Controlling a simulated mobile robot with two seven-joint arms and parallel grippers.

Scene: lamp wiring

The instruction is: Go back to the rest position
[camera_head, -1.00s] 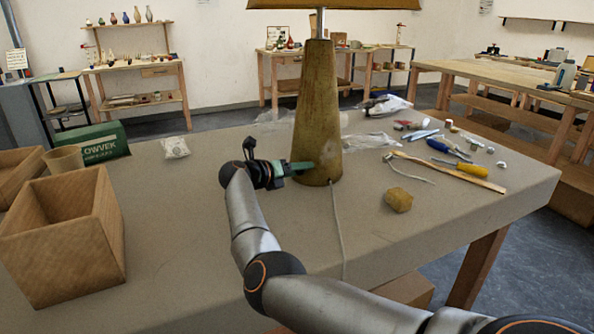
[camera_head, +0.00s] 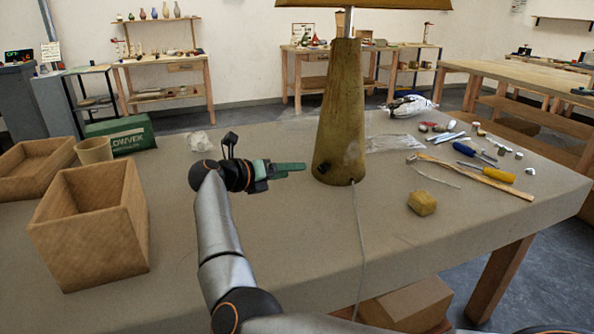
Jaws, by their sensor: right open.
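The lamp (camera_head: 341,115) stands upright on the table, with a tapered, worn yellow-brown base, a metal stem and a shade cut off by the top edge. A pale cord (camera_head: 360,245) runs from the foot of the base over the table's front edge. My right gripper (camera_head: 303,167) is left of the lamp base, with its green fingers pointing toward it and a small gap between them. It is open, and I see nothing in it. My left gripper is not in view.
A wooden box (camera_head: 92,235), a cup (camera_head: 95,150) and a green carton (camera_head: 124,134) stand at the left. A yellow block (camera_head: 422,202), a yellow-handled screwdriver (camera_head: 498,174) and several small parts lie at the right.

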